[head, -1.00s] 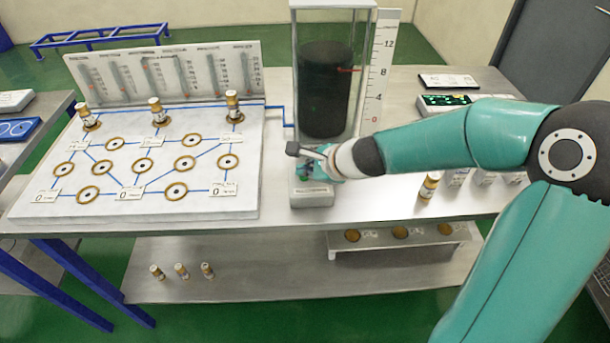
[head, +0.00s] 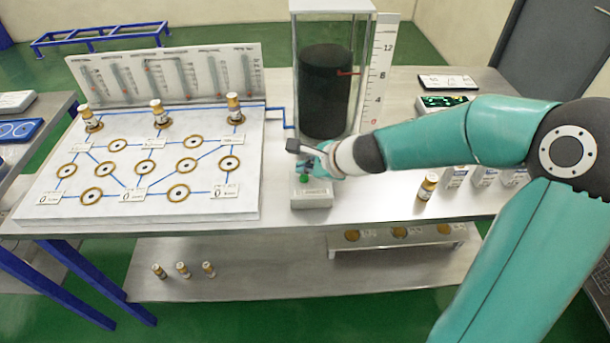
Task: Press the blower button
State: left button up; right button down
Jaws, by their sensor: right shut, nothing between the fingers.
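The blower button is a small green button (head: 304,178) on top of a light grey box (head: 312,200), in front of the tall clear cylinder. My right gripper (head: 306,165) is shut and empty, pointing down just above the button. Its fingertips are small and partly overlap the button's far side, so I cannot tell whether they touch it. The clear cylinder (head: 361,60) holds a dark drum with a red pointer against the white scale (head: 383,75), near the 8. My left gripper is not in view.
A white board (head: 230,205) with ringed holes, blue lines and three capped plugs lies at left. Gauge tubes (head: 170,75) stand behind it. A brown-capped vial (head: 427,186) stands right of the box. A lower shelf (head: 250,275) holds small plugs.

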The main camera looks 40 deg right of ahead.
aim_at(306, 179)
jog(key=shift+r, duration=0.15)
notch_tip(306, 179, up, 5)
jog(key=p, duration=0.5)
dwell(0.7)
